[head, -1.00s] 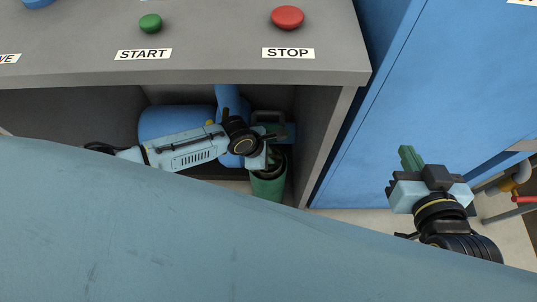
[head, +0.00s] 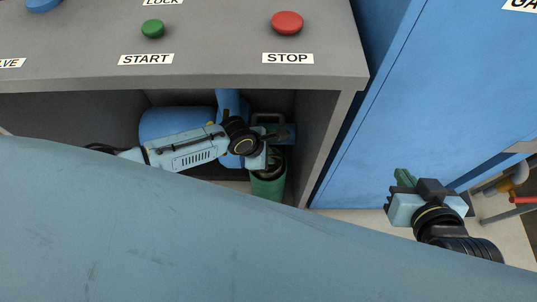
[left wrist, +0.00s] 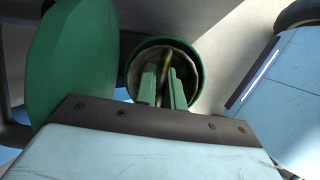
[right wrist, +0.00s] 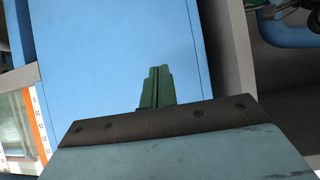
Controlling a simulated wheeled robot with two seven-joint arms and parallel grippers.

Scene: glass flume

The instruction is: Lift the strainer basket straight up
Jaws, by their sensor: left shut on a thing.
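The green strainer housing (head: 268,188) is an upright round pot inside the open bay under the console. My left gripper (head: 266,165) is over its mouth. In the left wrist view my left gripper (left wrist: 164,88) is shut on a brass-coloured bar, the basket's handle (left wrist: 165,62), inside the green rim (left wrist: 198,60). The basket's body is mostly hidden by the fingers and rim; how high it sits I cannot tell. My right gripper (head: 404,178) is empty in front of the blue cabinet; its green fingers are together in the right wrist view (right wrist: 156,88).
A large green disc, seemingly the lid (left wrist: 72,60), stands beside the housing. A blue pump or motor body (head: 175,122) is behind my left arm. The bay's right wall (head: 318,140) and the console's front edge (head: 200,82) are close. A blue cabinet (head: 420,100) stands right.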

